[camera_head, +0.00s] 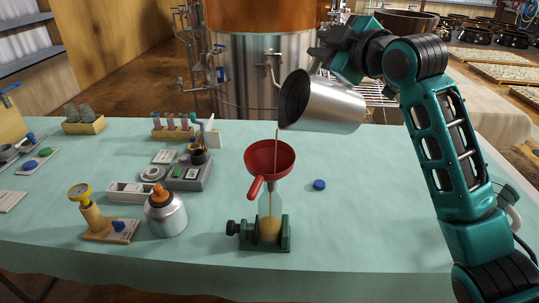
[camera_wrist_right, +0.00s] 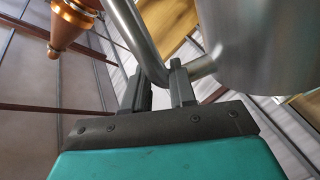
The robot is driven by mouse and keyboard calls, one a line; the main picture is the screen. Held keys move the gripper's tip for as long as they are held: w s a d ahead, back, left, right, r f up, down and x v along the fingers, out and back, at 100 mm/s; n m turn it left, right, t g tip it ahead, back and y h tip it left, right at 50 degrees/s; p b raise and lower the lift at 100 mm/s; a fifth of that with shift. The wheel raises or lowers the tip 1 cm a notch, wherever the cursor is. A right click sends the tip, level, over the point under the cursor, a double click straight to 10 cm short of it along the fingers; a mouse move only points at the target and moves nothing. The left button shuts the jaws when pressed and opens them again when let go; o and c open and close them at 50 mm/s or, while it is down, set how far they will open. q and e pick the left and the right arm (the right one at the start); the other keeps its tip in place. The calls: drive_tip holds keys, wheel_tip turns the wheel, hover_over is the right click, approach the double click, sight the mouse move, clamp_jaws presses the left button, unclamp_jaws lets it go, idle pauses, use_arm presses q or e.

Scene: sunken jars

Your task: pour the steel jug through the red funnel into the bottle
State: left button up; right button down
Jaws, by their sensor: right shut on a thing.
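The steel jug (camera_head: 335,103) is tipped to the left above the red funnel (camera_head: 270,158), its dark mouth facing left. A thin stream falls from its lip toward the funnel. The funnel sits in the neck of the clear bottle (camera_head: 265,203), which holds some yellowish liquid at its bottom and stands in a green clamp (camera_head: 280,236). My right gripper (camera_head: 318,55) is shut on the jug's handle; in the right wrist view its fingers (camera_wrist_right: 160,88) close around the handle (camera_wrist_right: 135,38) beside the jug's body (camera_wrist_right: 265,45). My left gripper is not in view.
A blue cap (camera_head: 319,185) lies right of the funnel. A silver bottle with an orange top (camera_head: 165,213), a small scale (camera_head: 190,172) and a yellow gauge (camera_head: 85,200) stand to the left. The cloth right of the clamp is mostly clear.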

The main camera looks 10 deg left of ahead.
drive_tip(key=shift+s+a+r+n, duration=0.2)
drive_tip(key=shift+a+r+n, duration=0.1)
drive_tip(key=shift+n, duration=0.1)
drive_tip(key=shift+s+a+r+n, duration=0.2)
drive_tip(key=shift+s+a+n, duration=0.1)
drive_tip(key=shift+a, duration=0.1)
idle(0.8)
drive_tip(key=shift+s+a+r+n+h, duration=0.25)
drive_tip(key=shift+s+a+n+h, duration=0.1)
drive_tip(key=shift+a+n, duration=0.25)
idle(1.1)
idle(0.6)
